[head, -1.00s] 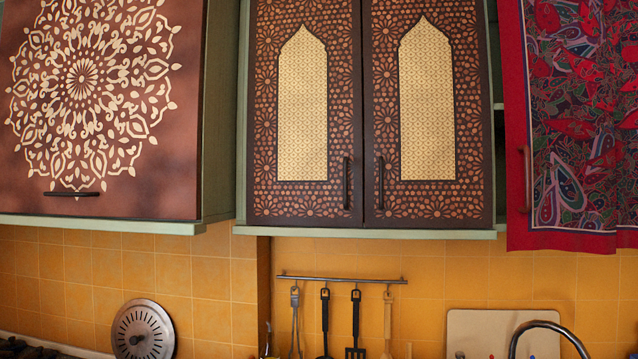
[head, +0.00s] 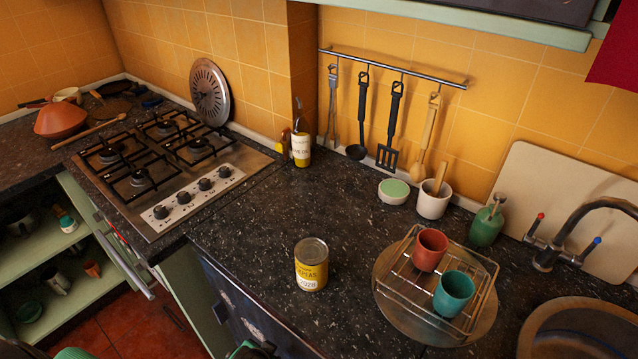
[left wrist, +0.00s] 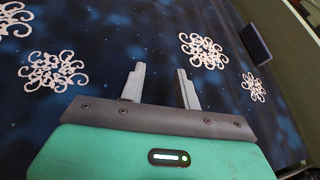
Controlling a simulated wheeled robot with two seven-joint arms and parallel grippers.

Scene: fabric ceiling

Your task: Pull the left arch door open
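The left arch door is out of the current head view, which looks down at the counter. Only a dark lower strip of the upper cabinet doors (head: 560,8) shows at the top right, and I cannot tell which door it is. In the left wrist view my left gripper (left wrist: 160,85) has its two grey fingers apart with nothing between them. It faces a dark blue panel with white floral patterns (left wrist: 110,40). Green and dark parts at the bottom edge of the head view seem to be mine. My right gripper is not in view.
The speckled counter holds a yellow can (head: 311,264), a rack with two cups (head: 400,285), a bottle (head: 301,145) and a gas hob (head: 165,165). Utensils hang from a rail (head: 395,66). A pale green cabinet ledge (head: 500,22) runs above.

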